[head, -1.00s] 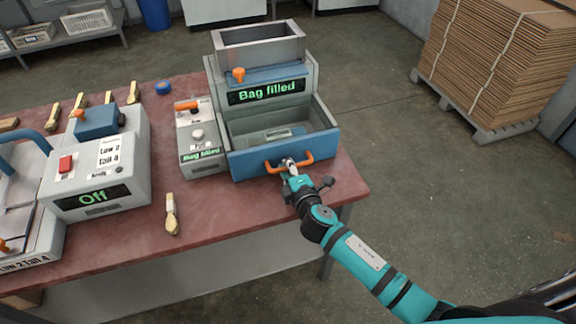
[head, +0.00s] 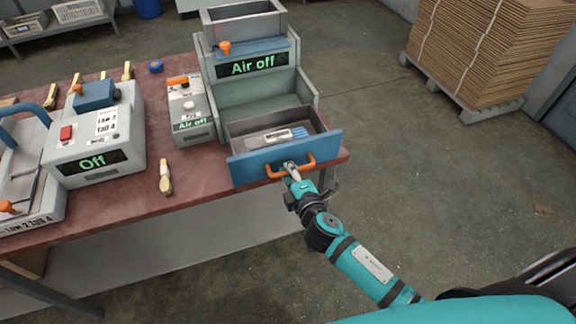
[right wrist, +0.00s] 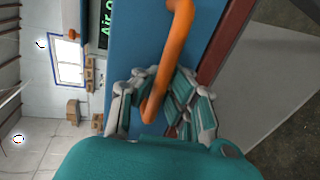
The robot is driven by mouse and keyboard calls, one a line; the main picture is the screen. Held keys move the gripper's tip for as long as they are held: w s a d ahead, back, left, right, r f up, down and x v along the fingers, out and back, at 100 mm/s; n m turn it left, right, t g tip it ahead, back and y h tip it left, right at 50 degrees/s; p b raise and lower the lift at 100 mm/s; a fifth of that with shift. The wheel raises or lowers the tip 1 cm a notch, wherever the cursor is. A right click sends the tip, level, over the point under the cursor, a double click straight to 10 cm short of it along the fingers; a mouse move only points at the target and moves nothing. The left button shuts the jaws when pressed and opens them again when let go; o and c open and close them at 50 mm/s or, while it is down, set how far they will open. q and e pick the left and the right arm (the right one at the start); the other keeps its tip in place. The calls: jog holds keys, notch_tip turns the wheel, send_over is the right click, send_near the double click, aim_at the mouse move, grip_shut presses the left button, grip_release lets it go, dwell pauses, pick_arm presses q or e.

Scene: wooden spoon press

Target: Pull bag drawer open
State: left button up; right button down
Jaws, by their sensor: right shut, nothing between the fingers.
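The bag drawer (head: 245,170) has a blue front and juts out toward me from the grey bagging machine (head: 228,95). It is open, and a packed bag (head: 272,136) lies inside. My right gripper (head: 291,168) is shut at the orange drawer handle (head: 307,163), with nothing held firmly between its fingers. In the right wrist view the handle (right wrist: 175,60) runs down between the finger pads, close to the blue front (right wrist: 135,40). My left gripper is out of view.
The machine display reads "Air off". A small control box (head: 190,112) stands to its left, and a grey press unit (head: 93,140) reads "Off". A wooden spoon (head: 166,178) lies near the table's front edge. Stacked cardboard (head: 480,45) stands on the floor at right.

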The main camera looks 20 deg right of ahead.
jog(key=c, duration=1.9)
grip_release()
jog(key=shift+c, duration=0.2)
jog(key=o, duration=0.4)
jog(key=shift+o, duration=1)
jog(key=shift+s, duration=0.25)
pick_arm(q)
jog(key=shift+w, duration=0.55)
pick_arm(e)
jog(key=v, duration=1.1)
jog(key=shift+s+r, duration=0.15)
jog(key=shift+s, duration=0.05)
